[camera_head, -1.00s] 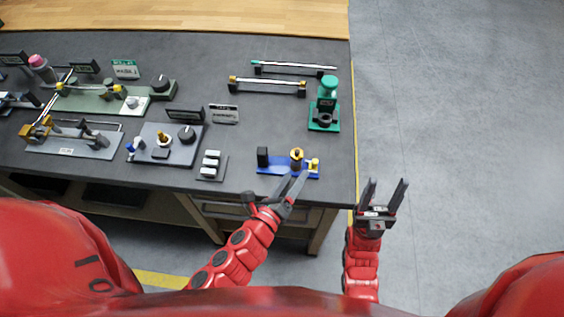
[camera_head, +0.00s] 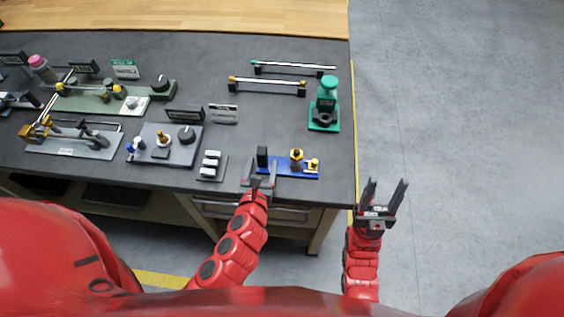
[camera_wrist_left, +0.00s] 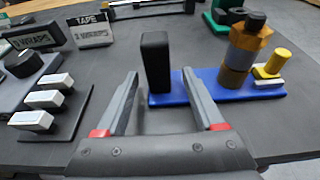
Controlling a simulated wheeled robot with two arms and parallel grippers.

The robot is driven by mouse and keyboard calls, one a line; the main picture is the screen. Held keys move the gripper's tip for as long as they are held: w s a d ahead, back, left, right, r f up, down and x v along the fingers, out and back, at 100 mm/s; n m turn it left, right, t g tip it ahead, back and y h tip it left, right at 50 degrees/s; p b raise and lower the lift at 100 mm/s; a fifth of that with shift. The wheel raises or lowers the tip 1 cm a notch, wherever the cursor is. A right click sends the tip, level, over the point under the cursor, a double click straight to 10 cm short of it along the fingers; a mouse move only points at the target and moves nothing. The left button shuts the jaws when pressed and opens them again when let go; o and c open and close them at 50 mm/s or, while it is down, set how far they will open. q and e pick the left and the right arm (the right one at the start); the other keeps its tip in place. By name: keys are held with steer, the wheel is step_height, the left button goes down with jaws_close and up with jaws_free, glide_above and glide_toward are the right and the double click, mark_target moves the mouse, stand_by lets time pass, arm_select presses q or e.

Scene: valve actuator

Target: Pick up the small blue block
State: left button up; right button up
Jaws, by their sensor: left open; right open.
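A flat blue base (camera_head: 292,171) lies near the front edge of the bench. It carries an upright black block (camera_head: 262,157) at its left end and a brass part (camera_head: 296,157) and a small yellow knob (camera_head: 313,164) to the right. My left gripper (camera_head: 259,170) is open at the base's left end. In the left wrist view the black block (camera_wrist_left: 156,62) appears between the open fingers, just beyond them, with the blue base (camera_wrist_left: 205,95) under it. Contact cannot be told. My right gripper (camera_head: 387,185) is open and empty, off the bench's right side.
A small rack with white blocks (camera_head: 210,164) stands just left of my left gripper. A grey panel with a knob (camera_head: 172,148) and a small blue part (camera_head: 130,149) are further left. A green fixture (camera_head: 325,112) stands behind, right.

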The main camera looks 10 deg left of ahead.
arm_select(q)
steer(key=x, duration=0.5)
steer(key=shift+w+r, duration=0.2)
jaws_close()
stand_by(0.3)
